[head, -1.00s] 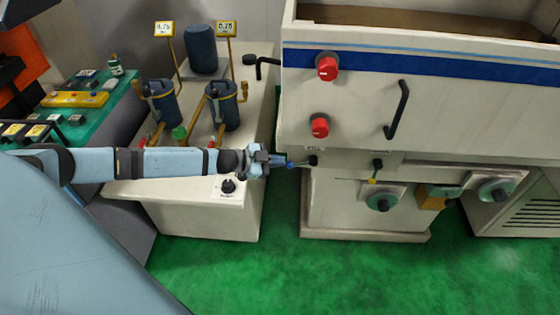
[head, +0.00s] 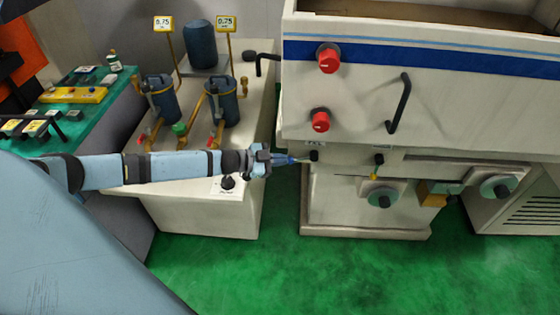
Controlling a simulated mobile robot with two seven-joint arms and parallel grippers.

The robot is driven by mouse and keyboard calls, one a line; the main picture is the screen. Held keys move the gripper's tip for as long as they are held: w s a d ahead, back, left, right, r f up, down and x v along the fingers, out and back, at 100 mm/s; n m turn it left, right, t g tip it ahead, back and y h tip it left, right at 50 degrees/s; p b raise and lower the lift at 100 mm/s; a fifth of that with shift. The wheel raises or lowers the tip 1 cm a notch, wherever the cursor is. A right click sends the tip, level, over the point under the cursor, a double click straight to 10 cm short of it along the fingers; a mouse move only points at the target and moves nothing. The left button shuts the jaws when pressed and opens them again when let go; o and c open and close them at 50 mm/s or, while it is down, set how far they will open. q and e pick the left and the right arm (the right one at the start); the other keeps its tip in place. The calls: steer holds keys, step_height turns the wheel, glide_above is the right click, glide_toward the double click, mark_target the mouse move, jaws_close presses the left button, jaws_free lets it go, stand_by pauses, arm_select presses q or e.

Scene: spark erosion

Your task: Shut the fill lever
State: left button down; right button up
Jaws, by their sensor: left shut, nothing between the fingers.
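The fill lever (head: 314,156) is on the lower left front of the white machine, under a small label. Its black hub shows, and a thin handle seems to point left from it toward my gripper. My left gripper (head: 292,160) reaches in from the left with its fingers shut and empty. Its tips are at or very close to the handle's outer end; I cannot tell whether they touch. The tips partly hide that end. My right gripper is not in view.
A second lever (head: 379,159) with a yellow tip hangs down to the right. Red knobs (head: 320,120) and a black handle (head: 398,104) sit above. Below my arm is a white cabinet (head: 215,215) carrying blue filter canisters (head: 163,97). Green floor lies clear in front.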

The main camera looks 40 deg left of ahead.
arm_select(q)
steer(key=shift+f+b, duration=0.25)
steer(key=shift+b, duration=0.1)
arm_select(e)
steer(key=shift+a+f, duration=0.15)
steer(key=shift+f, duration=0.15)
